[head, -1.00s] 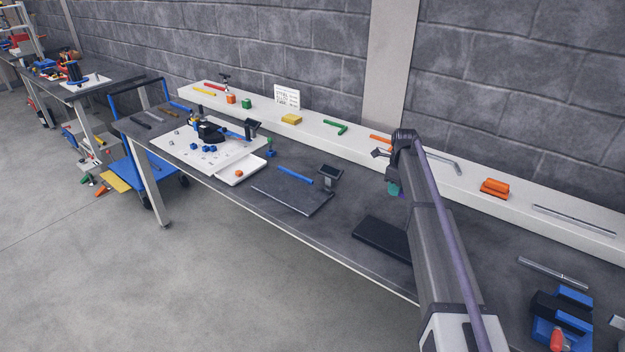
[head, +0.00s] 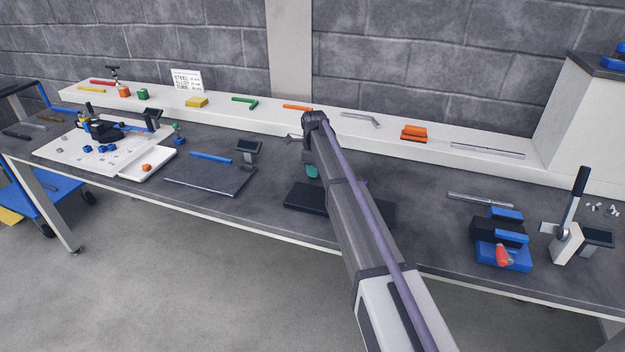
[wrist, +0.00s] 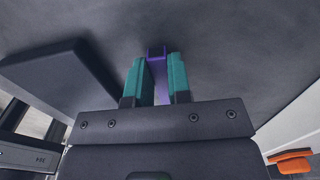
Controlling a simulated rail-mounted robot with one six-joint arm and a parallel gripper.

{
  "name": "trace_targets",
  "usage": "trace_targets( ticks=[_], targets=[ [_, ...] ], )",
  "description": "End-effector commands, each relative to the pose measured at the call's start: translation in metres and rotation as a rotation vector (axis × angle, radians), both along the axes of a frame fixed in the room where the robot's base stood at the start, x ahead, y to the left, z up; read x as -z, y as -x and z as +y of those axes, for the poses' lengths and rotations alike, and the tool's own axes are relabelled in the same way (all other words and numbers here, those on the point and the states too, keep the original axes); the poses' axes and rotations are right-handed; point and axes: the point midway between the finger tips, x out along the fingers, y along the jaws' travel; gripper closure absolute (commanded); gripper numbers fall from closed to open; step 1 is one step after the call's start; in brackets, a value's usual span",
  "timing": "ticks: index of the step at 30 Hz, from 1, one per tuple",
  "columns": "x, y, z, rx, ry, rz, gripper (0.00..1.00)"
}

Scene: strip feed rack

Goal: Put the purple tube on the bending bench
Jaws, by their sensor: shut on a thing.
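The purple tube (wrist: 159,82) is between the two teal fingers of my gripper (wrist: 160,80) in the wrist view. My gripper is shut on it, and the tube's end shows just past the fingertips, above a dark grey surface. In the head view my arm hides most of my gripper (head: 312,171); a small purple bit shows right of the arm. I cannot tell for certain which fixture is the bending bench. A white lever tool (head: 566,243) stands at the right of the long grey table (head: 420,232), and a white board (head: 70,150) with a black-and-blue tool lies at its left.
A black slab (head: 305,198) lies below my arm. A blue vise (head: 503,250) with a red handle and a silver bar (head: 480,199) are at the right. A white shelf (head: 330,122) with coloured pieces runs along the back. The table between slab and vise is mostly clear.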

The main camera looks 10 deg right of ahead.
Motion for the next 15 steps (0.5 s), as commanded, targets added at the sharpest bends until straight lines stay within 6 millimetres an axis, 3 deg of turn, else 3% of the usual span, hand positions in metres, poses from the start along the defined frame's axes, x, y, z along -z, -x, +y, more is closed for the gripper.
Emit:
trace_targets(
  ticks=[1,11,12,15],
  targets=[
    [0.0093,0.0,0.0,0.0,0.0,0.0,1.0],
    [0.0093,-0.0001,-0.0001,0.0,0.0,0.0,1.0],
    [0.0077,0.0,0.0,0.0,0.0,0.0,0.79],
    [0.0074,0.0,0.0,0.0,0.0,0.0,0.69]
  ],
)
